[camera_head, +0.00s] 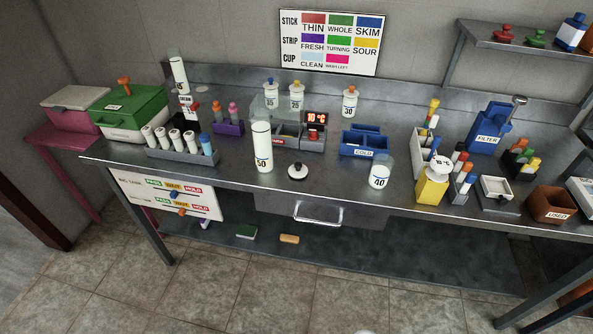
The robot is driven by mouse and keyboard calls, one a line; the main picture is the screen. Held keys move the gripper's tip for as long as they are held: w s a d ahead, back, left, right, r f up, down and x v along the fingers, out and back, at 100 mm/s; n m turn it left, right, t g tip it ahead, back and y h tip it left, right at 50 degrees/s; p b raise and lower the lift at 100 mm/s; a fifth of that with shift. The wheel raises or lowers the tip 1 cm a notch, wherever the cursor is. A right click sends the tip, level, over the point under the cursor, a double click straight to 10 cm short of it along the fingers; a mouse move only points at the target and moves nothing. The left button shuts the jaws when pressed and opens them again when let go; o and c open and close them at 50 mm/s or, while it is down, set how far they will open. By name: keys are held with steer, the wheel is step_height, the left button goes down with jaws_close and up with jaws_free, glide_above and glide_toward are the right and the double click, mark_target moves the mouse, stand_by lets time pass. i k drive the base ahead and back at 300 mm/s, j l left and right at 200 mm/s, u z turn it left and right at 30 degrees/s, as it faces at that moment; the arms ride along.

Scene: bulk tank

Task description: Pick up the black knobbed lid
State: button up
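A small round lid (298,172) with black and pale parts and a small raised knob lies on the metal bench top, near the middle of the front half. It is the only thing I see that fits the black knobbed lid, and nothing covers it. It stands apart from its neighbours. My gripper is not in view.
A tall white cylinder marked 50 (262,147) stands close left of the lid. A jar marked 40 (380,172) is to its right. A blue COLD tray (363,143) and a red-lit display (315,125) stand behind. The bench front edge and drawer handle (318,214) lie below.

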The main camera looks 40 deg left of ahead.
mark_target(298, 169)
steer(key=j+u, duration=0.1)
steer(key=u, duration=0.4)
steer(key=i+u, duration=0.15)
steer(key=u, duration=0.3)
steer(key=i+j+u, duration=0.1)
steer(key=u, duration=0.4)
steer(key=i, duration=0.2)
steer(key=j+u, duration=0.05)
